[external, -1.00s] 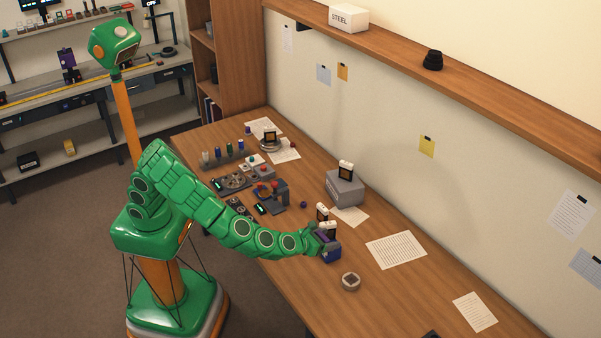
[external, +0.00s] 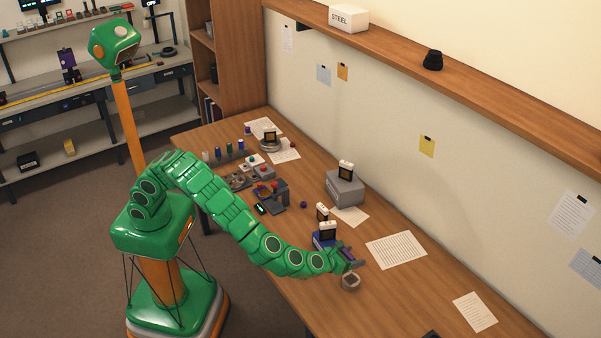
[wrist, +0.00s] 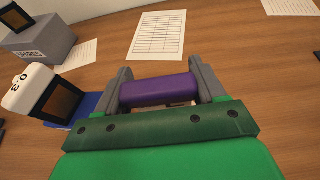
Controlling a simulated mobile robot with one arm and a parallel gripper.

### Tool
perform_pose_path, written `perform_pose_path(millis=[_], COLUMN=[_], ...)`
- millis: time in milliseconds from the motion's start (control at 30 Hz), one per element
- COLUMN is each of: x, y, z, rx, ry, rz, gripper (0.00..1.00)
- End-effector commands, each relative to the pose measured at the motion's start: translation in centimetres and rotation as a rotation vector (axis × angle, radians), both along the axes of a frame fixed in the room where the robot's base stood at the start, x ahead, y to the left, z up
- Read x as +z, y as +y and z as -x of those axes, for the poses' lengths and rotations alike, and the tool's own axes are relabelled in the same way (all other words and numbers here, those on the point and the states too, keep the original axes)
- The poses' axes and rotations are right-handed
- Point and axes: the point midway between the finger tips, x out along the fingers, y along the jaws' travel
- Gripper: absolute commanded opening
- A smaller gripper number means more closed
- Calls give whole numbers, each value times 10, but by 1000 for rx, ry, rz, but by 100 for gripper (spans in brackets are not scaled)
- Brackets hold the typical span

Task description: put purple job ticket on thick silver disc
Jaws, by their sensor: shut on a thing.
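My gripper (wrist: 160,88) is shut on a smooth purple piece, the purple job ticket (wrist: 155,91), which lies crosswise between the two grey fingers. In the external view my gripper (external: 347,258) is above the table, just over a small round grey-brown piece (external: 350,282). I cannot tell whether they touch. A round silver disc (external: 266,149) lies at the far end of the table, with a dark, white-topped piece on it, well away from my gripper. I cannot tell for certain that it is the thick silver disc.
A blue block (external: 323,242) with a white-topped piece stands just left of my gripper. A grey box (external: 345,190) stands behind, with another such piece on top. A printed sheet (external: 396,249) lies to the right. The table's right part is mostly clear.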

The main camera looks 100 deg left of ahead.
Motion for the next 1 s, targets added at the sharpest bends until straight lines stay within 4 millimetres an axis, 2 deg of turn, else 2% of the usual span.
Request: perform_pose_path(millis=[100,300,600,800,1000], x=[-12,-21,-28,-53,-58], y=[-1,-2,-2,-3,-3], z=[-9,-17,-23,-23,-23], rx=[-1,-1,-1,-1,-1], ry=[1,1,0,3,0], rz=[3,3,2,1,0], gripper=[40,40,40,40,40])
